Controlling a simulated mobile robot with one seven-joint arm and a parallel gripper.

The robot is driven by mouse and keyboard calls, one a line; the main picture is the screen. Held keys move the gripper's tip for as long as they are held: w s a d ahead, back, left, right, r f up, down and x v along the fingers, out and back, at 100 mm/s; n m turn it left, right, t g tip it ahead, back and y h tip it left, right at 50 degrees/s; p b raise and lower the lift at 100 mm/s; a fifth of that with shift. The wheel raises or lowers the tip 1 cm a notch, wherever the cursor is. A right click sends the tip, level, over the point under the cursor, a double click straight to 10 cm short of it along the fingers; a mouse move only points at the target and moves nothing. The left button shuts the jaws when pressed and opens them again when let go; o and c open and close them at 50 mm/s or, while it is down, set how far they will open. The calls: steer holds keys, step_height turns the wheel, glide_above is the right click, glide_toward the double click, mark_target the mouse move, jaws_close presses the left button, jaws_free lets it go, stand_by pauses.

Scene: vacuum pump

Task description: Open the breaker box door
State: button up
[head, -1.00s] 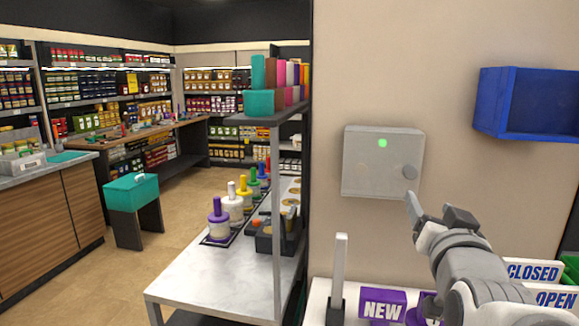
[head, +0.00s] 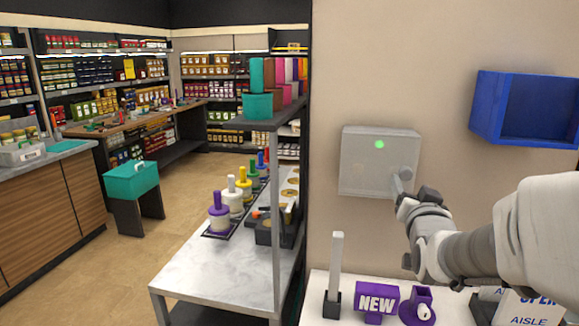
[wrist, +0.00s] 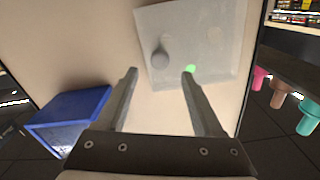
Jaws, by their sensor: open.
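The grey breaker box (head: 370,160) is on the beige wall, its door looking shut, with a green light (head: 379,145) near the top. My gripper (head: 402,186) is at the box's lower right and hides part of its round knob (head: 408,173). In the wrist view the box (wrist: 205,30) appears ahead of my open gripper (wrist: 159,75). The knob (wrist: 160,57) lies between the two fingertips in that picture, and nothing is held. Whether a finger touches the knob or box, I cannot tell.
A blue open bin (head: 530,108) is on the wall right of the box. Below is a white counter (head: 318,290) with a purple NEW sign (head: 376,303) and other signs. A metal shelf (head: 215,265) with several pump bottles stands left.

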mark_target(407, 175)
steer(key=shift+p+x, duration=0.45)
steer(key=shift+x, duration=2.55)
jaws_close()
